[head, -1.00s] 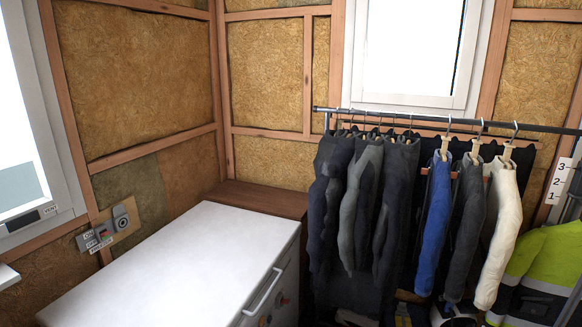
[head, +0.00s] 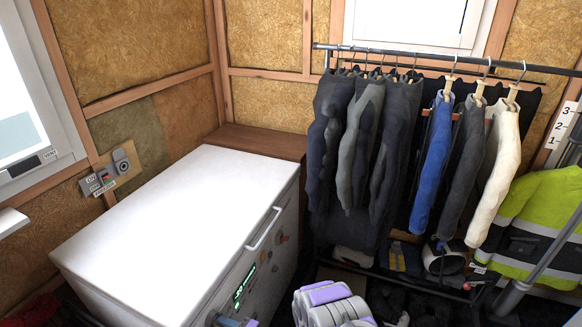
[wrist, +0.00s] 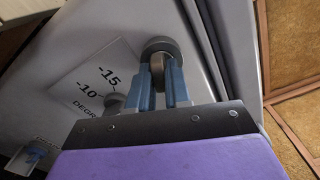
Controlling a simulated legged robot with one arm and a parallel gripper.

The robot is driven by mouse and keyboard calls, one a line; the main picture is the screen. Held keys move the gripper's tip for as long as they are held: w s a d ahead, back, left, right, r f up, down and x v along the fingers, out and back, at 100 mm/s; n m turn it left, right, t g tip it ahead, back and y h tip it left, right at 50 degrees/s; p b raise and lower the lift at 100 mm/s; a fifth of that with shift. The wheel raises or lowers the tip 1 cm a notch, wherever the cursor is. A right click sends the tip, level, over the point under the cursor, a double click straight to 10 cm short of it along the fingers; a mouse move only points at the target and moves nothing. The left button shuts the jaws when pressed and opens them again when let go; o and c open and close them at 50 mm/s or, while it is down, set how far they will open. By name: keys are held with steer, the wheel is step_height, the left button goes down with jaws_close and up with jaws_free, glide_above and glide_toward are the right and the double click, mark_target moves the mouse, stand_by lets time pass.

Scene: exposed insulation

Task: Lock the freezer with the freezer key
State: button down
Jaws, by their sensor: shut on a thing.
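The white chest freezer (head: 175,215) stands at the left in the head view, lid down, with a handle and a green display (head: 243,287) on its front. In the wrist view, my gripper (wrist: 160,88) has its blue fingers shut on a small grey piece (wrist: 158,70), which looks like the freezer key. This piece is at a round dark grey fitting (wrist: 160,46) on the freezer front. I cannot tell how far it is inserted or how it is turned. In the head view my gripper is low, by the freezer's front, mostly cut off by the frame.
In the wrist view, a dial label (wrist: 97,85) reads -15 and -10, with a grey knob (wrist: 114,100) beside it. A small blue part (wrist: 36,154) sits lower left. A clothes rack (head: 440,58) stands right of the freezer. A labelled wall switch (head: 101,181) is at left.

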steer(key=shift+w+r+m, duration=0.2)
steer(key=shift+r+m, duration=0.05)
steer(key=shift+m, duration=0.75)
steer(key=shift+a, duration=0.1)
steer(key=shift+m, duration=0.8)
steer(key=m, duration=0.4)
steer(key=shift+p, duration=0.4)
steer(key=c, duration=1.4)
jaws_free()
steer(key=o, duration=0.4)
steer(key=shift+s+a+f, duration=0.1)
steer(key=shift+a+f, duration=0.05)
steer(key=shift+s+d, duration=0.1)
steer(key=shift+d, duration=0.1)
